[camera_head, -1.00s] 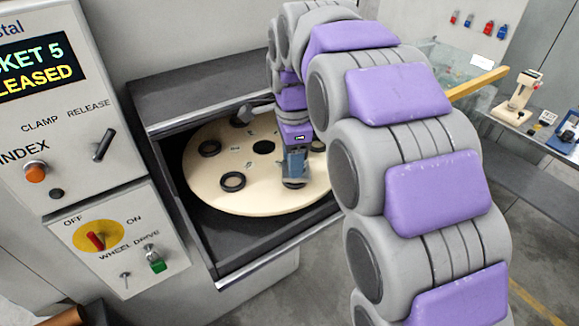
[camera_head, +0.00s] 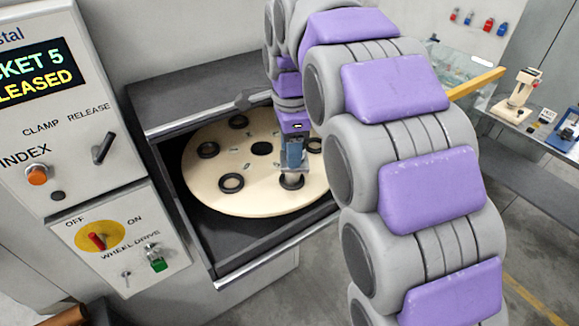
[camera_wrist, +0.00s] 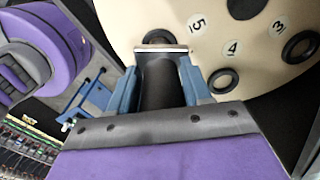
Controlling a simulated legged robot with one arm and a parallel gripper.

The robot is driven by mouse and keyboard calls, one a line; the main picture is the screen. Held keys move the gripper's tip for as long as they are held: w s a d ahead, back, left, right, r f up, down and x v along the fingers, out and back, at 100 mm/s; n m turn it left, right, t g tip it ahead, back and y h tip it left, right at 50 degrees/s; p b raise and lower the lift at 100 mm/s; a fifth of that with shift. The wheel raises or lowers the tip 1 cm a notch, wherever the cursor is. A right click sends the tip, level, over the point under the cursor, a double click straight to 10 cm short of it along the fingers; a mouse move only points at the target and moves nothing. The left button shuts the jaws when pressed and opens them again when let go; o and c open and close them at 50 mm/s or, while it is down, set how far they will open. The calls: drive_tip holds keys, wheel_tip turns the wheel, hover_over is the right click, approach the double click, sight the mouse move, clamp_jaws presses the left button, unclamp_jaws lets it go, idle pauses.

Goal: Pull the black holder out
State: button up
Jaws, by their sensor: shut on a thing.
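My gripper (camera_head: 293,160) is above the front right part of the round cream wheel (camera_head: 255,200). In the wrist view its blue fingers (camera_wrist: 157,90) are shut on both sides of the black holder (camera_wrist: 158,85), a dark cylinder with a pale metal edge at its far end. The holder is mostly hidden by the gripper in the head view. A black-ringed socket (camera_head: 292,182) shows just below the gripper; in the wrist view that ring (camera_wrist: 158,37) lies beyond the metal edge, near label 5. I cannot tell whether the holder's end is fully clear of the socket.
Other black-ringed sockets (camera_head: 231,183) sit around the wheel, inside an open grey drawer (camera_head: 260,265). A control panel (camera_head: 70,150) at left has a display ending "KET 5" and "LEASED", and a clamp/release lever (camera_head: 103,148). A side bench (camera_head: 500,110) stands at right.

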drive_tip(key=shift+a+r+p, duration=0.1)
drive_tip(key=shift+r+p, duration=0.75)
drive_tip(key=shift+r, duration=2.4)
drive_tip(key=shift+f, duration=0.15)
